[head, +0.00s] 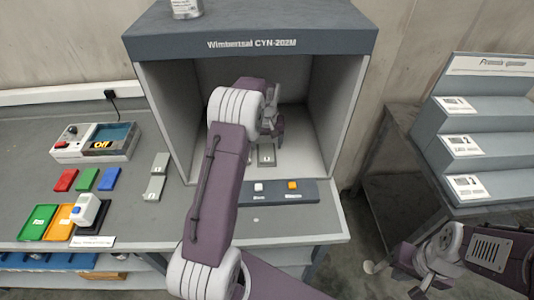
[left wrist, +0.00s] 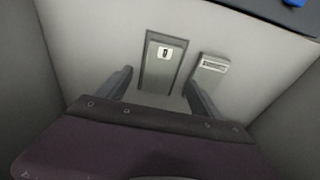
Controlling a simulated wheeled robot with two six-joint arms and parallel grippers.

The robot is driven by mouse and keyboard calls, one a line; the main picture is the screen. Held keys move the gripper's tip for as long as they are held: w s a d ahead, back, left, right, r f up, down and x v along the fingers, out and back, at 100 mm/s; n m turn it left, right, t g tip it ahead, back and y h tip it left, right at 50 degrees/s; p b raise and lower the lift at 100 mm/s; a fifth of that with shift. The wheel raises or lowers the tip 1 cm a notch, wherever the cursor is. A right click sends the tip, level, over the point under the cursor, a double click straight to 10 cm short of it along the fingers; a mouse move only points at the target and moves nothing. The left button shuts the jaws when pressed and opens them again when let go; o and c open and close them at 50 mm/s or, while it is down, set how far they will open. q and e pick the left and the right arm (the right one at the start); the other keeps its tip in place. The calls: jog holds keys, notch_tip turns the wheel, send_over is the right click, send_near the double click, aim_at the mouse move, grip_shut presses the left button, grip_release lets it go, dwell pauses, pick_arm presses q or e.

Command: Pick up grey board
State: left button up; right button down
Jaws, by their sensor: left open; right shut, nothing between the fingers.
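A flat grey board (head: 267,155) with a small white label lies on the light floor of the booth. In the left wrist view the grey board (left wrist: 159,78) lies ahead of my left gripper (left wrist: 160,88), roughly centred between its open fingers. The fingers look apart from the board's sides; I cannot tell their height over it. In the head view my left gripper (head: 270,127) is inside the booth, partly hidden by my own wrist. My right gripper (head: 400,266) is at the lower right, shut and empty, away from the table.
The booth (head: 152,120) has close side walls. A small labelled block (left wrist: 208,72) sits right of the board. Two grey plates (head: 160,163) (head: 153,188) lie left of the booth, near coloured blocks (head: 87,179) and trays (head: 38,221). A stepped rack (head: 475,105) stands right.

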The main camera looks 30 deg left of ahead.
aim_at(266, 152)
pick_arm(q)
jog(key=f, duration=0.4)
jog(key=shift+w+a+f, duration=0.2)
jog(key=shift+w+a, duration=0.05)
jog(key=shift+w, duration=0.1)
jog(key=shift+r, duration=0.1)
jog(key=c, duration=1.4)
jog(key=shift+c, duration=0.2)
jog(key=shift+r, duration=0.1)
jog(key=shift+r, duration=0.35)
notch_tip(266, 152, up, 3)
jog(key=shift+f, duration=0.1)
jog(key=d+r, duration=0.3)
jog(key=d, duration=0.3)
jog(key=s+d+r+b, duration=0.1)
jog(key=d+r, duration=0.3)
jog(key=d, duration=0.1)
jog(key=shift+s+d+r+b, duration=0.15)
jog(key=shift+d+b, duration=0.15)
jog(key=shift+d, duration=0.05)
